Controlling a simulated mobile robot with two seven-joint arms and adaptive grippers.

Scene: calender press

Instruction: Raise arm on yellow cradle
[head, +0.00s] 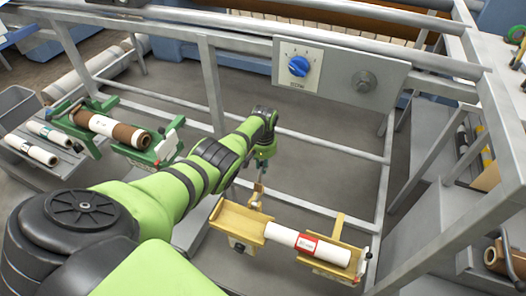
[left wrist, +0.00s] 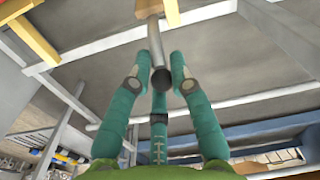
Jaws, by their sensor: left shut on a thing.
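The yellow cradle (head: 233,217) stands low inside the metal frame, with a second yellow end (head: 334,266) to the right. A white roll with a red label (head: 290,238) lies across both ends. A short tan arm (head: 258,194) stands up at the cradle's left end. My left gripper (head: 262,172) is above it, its fingers pointing down. In the left wrist view, the left gripper (left wrist: 160,80) is shut around a grey rod (left wrist: 155,45) that runs to a tan block. The rod's lower end shows between the fingers. My right gripper is in neither view.
A green cradle (head: 150,155) with a brown roll (head: 112,130) stands at left. A panel with a blue knob (head: 299,66) hangs on the grey frame, whose rails (head: 330,151) cross behind the gripper. Shelves with rolls stand at right. Open floor lies behind the yellow cradle.

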